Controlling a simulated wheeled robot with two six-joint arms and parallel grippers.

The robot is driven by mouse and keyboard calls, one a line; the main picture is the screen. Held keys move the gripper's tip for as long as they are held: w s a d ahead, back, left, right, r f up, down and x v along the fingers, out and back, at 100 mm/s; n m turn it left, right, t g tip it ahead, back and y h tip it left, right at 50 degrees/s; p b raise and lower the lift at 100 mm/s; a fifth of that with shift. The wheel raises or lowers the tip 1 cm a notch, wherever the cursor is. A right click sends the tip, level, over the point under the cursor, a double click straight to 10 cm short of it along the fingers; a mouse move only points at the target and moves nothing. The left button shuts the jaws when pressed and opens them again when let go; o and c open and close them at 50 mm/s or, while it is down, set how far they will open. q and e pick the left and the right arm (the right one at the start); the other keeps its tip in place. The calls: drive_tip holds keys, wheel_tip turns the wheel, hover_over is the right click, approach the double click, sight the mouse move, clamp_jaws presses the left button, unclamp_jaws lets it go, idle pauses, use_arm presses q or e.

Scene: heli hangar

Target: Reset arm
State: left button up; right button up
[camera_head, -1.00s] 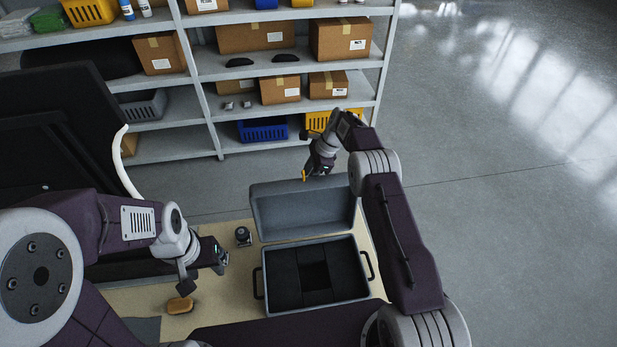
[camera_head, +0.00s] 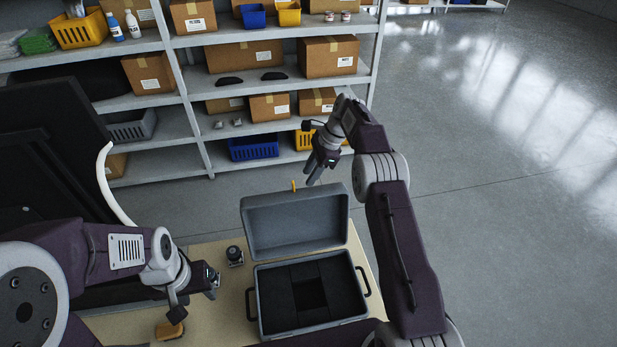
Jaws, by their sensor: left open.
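A grey open case (camera_head: 262,327) with a black foam insert (camera_head: 285,292) sits on a tan table, its lid (camera_head: 296,222) raised at the back. A small orange piece (camera_head: 294,186) shows at the lid's top edge. My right gripper (camera_head: 313,178) points down just behind the lid, right of the orange piece; I see nothing held, but its jaw opening is unclear. My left gripper (camera_head: 215,281) is open and empty, left of the case and above the table. A small dark device (camera_head: 235,256) stands near it, at the case's back left.
A brown-topped brush-like block (camera_head: 169,330) lies at the table's front left. A large black panel (camera_head: 45,150) with a white curved edge stands at the left. Grey shelves (camera_head: 180,163) with boxes and bins stand behind. The floor (camera_head: 490,200) at the right is clear.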

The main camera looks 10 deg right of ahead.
wheel_tip(320, 180, up, 7)
drive_tip(key=a+t, duration=0.1)
drive_tip(key=a, duration=0.1)
drive_tip(key=s+r+n+h+b, duration=0.1)
drive_tip(key=s+r+n+b, duration=0.15)
drive_tip(key=s, duration=0.45)
drive_tip(key=s+d+f+n+h, duration=0.1)
drive_tip(key=s+f+n, duration=0.5)
drive_tip(key=s, duration=0.6)
drive_tip(key=s+d+f+n+h, duration=0.2)
drive_tip(key=s+d+f+n, duration=0.2)
drive_tip(key=s+f+n, duration=0.3)
drive_tip(key=s+n, duration=0.2)
drive_tip(key=s, duration=0.3)
drive_tip(key=shift+g, duration=0.3)
drive_tip(key=shift+s+f, duration=0.1)
drive_tip(key=shift+s, duration=0.1)
